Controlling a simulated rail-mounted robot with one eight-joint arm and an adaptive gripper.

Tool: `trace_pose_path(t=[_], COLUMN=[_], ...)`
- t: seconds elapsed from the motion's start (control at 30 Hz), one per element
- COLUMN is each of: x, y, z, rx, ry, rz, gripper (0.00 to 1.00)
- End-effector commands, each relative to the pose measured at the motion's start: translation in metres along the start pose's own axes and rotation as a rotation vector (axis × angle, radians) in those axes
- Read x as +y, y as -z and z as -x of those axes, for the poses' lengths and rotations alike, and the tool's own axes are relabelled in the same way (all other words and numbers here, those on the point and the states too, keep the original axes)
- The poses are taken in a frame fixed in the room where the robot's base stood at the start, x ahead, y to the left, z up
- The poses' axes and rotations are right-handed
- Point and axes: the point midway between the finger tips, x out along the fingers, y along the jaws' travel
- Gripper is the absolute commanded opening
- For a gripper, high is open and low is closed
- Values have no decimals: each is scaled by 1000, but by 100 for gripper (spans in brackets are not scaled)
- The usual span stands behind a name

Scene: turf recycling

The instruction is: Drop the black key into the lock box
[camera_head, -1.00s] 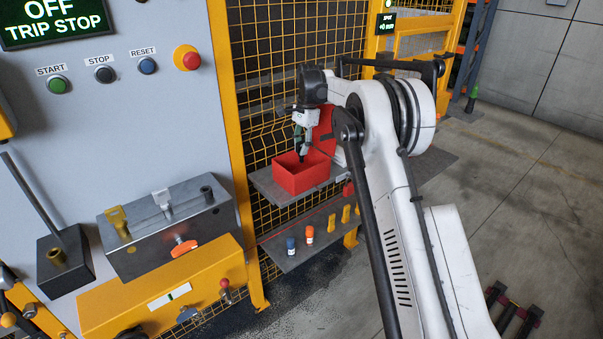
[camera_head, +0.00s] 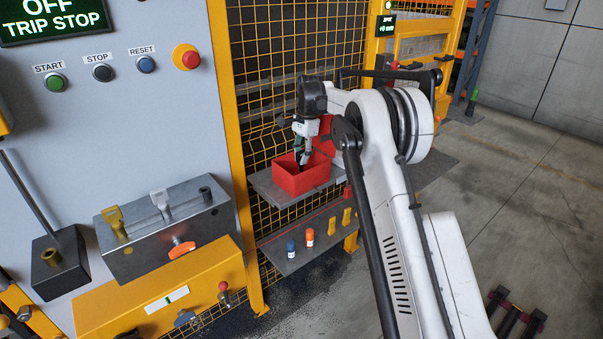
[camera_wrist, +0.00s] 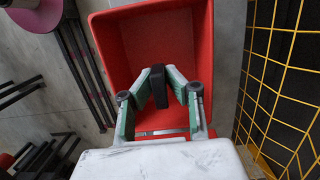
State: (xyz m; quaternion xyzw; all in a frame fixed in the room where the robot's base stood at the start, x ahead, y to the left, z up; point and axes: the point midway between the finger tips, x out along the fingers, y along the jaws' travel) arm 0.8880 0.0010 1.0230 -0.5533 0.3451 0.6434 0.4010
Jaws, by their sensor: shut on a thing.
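The lock box is an open red box (camera_head: 300,183) on a grey shelf beside the mesh fence. In the wrist view the red box (camera_wrist: 112,35) lies right below my gripper. My gripper (camera_head: 303,161) points down into the box opening. In the wrist view my gripper (camera_wrist: 159,88) has its fingers closed on the black key (camera_wrist: 158,72). The key's black top end shows between the fingertips, over the box interior. Its lower part is hidden, and I cannot tell whether it touches the box floor.
A steel block (camera_head: 165,235) with a brass key (camera_head: 114,222) and a silver key (camera_head: 161,203) is at the left. A lower shelf (camera_head: 305,250) holds several small coloured items. Yellow mesh fence (camera_wrist: 285,80) runs close beside the box.

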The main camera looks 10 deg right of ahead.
Motion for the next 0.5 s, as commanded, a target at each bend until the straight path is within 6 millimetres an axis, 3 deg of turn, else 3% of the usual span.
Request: trace_pose_path(t=[0.03,0.07,0.23,0.5], x=[0,0,0,0], y=[0,0,0,0], z=[0,0,0,1], rx=[0,0,0,0], ry=[0,0,0,0], rz=[0,0,0,0], gripper=[0,13,34,34])
